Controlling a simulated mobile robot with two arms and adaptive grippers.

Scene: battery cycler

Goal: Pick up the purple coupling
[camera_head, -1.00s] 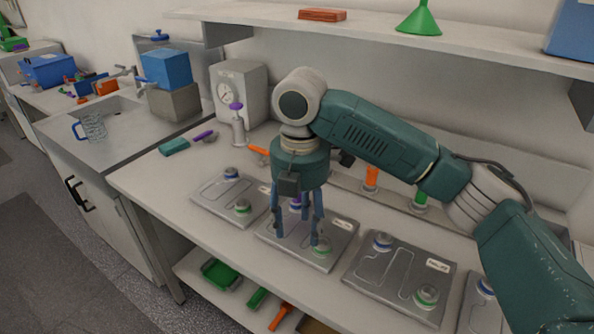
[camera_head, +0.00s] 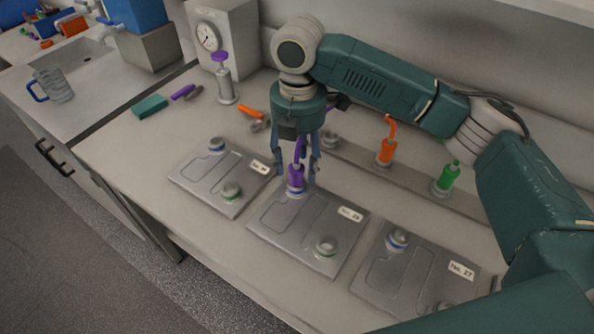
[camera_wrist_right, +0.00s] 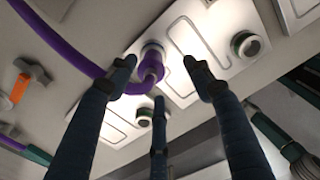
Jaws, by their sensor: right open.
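The purple coupling (camera_head: 296,177) stands upright on the blue-ringed port of the middle grey plate (camera_head: 280,232). In the right wrist view the coupling (camera_wrist_right: 152,66) shows with a purple hose (camera_wrist_right: 65,50) running off to the left. My right gripper (camera_head: 296,170) is open and points down over the coupling. Its fingers stand around the coupling in the head view. In the wrist view the three fingers (camera_wrist_right: 160,82) are spread with nothing held; I cannot tell whether any touches the coupling. My left gripper is not in view.
Plates stand to the left (camera_head: 200,183) and right (camera_head: 395,285). An orange coupling (camera_head: 385,150) and a green coupling (camera_head: 447,178) stand on a rail behind. A purple-topped pump (camera_head: 224,85) and a gauge box (camera_head: 225,35) are at the back left.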

